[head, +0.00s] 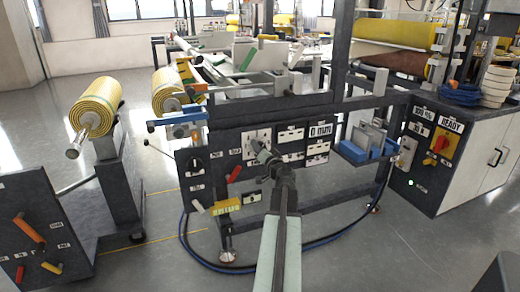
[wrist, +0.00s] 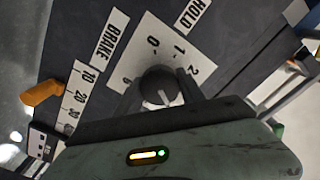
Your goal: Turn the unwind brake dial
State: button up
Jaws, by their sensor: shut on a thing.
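The brake dial (wrist: 157,84) is a dark round knob with a pale pointer mark, on a white plate (wrist: 143,52) numbered 0, 1 and 2. A BRAKE label (wrist: 110,36) stands beside the plate. My gripper (wrist: 158,92) is shut on the dial, with one finger on each side of it. The pale mark on the knob shows towards the lower right in the wrist view. In the head view my gripper (head: 262,152) reaches the dark control panel (head: 222,150) at the white plate (head: 255,137) and covers the dial.
An orange lever (wrist: 42,92) and a 10-20-30 scale (wrist: 75,98) lie left of the dial in the wrist view. Another black knob (head: 195,165) and a red handle (head: 233,174) sit nearby. A blue tray (head: 362,152) stands to the right. Blue hoses run below the panel.

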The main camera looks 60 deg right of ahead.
dwell(0.4)
jog(key=o, duration=1.4)
jog(key=shift+c, duration=0.2)
jog(key=v, duration=0.8)
